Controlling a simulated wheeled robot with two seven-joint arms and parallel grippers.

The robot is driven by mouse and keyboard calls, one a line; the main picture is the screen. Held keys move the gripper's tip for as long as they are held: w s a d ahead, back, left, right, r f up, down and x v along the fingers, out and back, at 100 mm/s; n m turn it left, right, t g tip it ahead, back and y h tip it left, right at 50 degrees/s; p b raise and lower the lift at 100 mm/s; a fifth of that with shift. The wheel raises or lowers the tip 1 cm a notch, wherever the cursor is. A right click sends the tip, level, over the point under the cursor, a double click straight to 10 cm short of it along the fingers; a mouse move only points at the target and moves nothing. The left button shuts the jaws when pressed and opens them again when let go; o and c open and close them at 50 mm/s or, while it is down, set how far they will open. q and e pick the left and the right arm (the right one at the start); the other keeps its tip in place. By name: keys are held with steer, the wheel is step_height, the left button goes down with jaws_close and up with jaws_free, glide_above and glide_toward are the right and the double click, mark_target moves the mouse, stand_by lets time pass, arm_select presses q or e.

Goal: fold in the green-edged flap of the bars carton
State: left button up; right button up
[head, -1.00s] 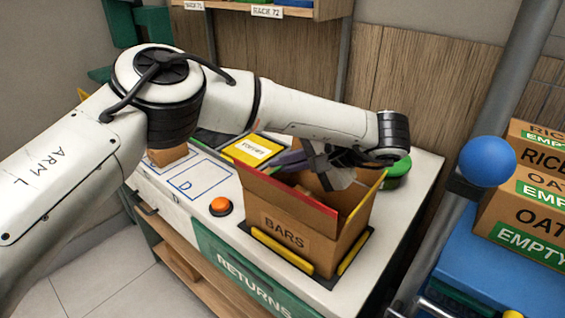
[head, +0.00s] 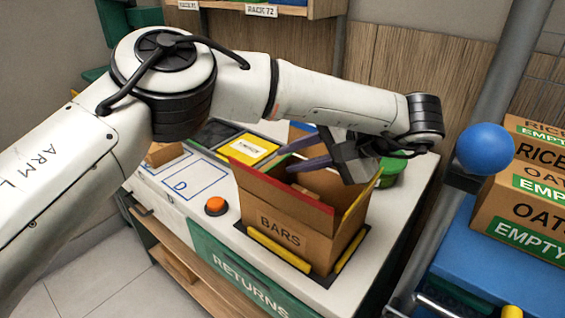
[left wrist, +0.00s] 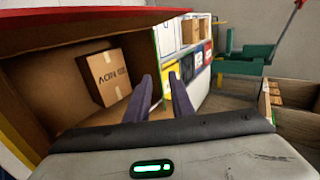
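The open bars carton (head: 283,225) stands on the white counter. Its front flap (head: 275,187) has a red edge and stands up; its right flap (head: 357,205) has a yellow edge. The green-edged flap (head: 274,163) is at the carton's left side and looks upright; the green edge also shows in the left wrist view (left wrist: 156,52). My left gripper (head: 289,158) is over the carton, its purple fingers apart and pointing left toward that flap. I cannot tell whether they touch it. The left wrist view shows both fingers (left wrist: 161,76) with nothing held. My right gripper is not in view.
A small brown box (left wrist: 104,77) is inside the carton. An orange button (head: 216,206) is on the counter left of the carton. A green round item (head: 392,172) stands behind right. A blue ball (head: 485,149) and stacked cartons (head: 525,210) are at right.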

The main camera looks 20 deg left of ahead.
arm_select(q)
steer(key=shift+v, duration=1.2)
